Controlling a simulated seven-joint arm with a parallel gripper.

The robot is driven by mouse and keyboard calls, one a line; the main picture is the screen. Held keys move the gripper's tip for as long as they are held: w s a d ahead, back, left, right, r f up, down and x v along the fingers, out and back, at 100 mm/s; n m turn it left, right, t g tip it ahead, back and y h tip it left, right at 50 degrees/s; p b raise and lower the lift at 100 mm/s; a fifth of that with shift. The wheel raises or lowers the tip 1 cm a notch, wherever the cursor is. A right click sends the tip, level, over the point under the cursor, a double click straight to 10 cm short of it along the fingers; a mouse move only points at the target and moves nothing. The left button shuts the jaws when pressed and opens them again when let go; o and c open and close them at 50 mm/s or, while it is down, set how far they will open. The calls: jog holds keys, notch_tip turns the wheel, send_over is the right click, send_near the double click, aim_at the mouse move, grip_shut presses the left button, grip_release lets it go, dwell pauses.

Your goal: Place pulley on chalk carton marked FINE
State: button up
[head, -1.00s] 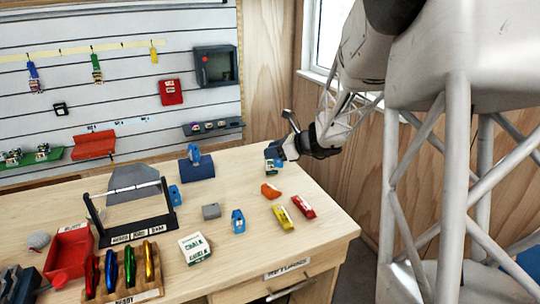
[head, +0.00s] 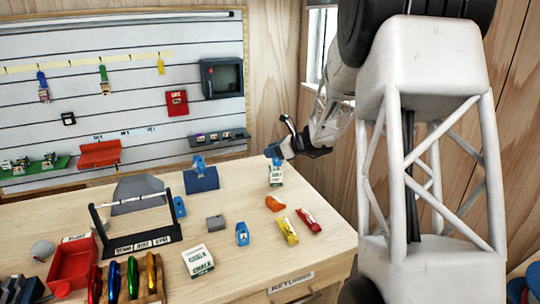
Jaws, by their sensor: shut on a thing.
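My gripper (head: 279,151) is at the back right of the bench, shut on a small blue pulley (head: 272,153). The pulley is just above a white and green chalk carton (head: 276,176) standing on the bench; I cannot tell whether they touch. The gripper hides part of the pulley. A second white and green chalk carton (head: 198,261) lies at the front middle. The FINE mark is too small to read on either carton. Other blue pulley-like pieces are on the bench (head: 242,234), beside the black rack (head: 180,207), and on a dark blue block (head: 203,180).
An orange piece (head: 275,204), a yellow packet (head: 288,230) and a red packet (head: 308,220) lie in front of the far carton. A grey block (head: 215,223) and the black rack (head: 137,236) stand to the left. A red bin (head: 73,264) is at far left.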

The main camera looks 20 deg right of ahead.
jog(key=shift+w+d+f, duration=0.1)
jog(key=shift+w+d, duration=0.1)
jog(key=shift+w, duration=0.6)
jog(key=shift+w+d+f, duration=0.1)
jog(key=shift+w+d, duration=0.1)
jog(key=shift+w, duration=0.55)
jog(key=shift+w+d, duration=0.2)
jog(key=shift+w, duration=0.6)
jog(key=shift+f, duration=1.75)
jog(key=o, duration=0.9)
jog(key=shift+f, duration=0.15)
jog(key=shift+o, duration=0.2)
jog(key=shift+r, duration=0.2)
jog(key=v, duration=1.2)
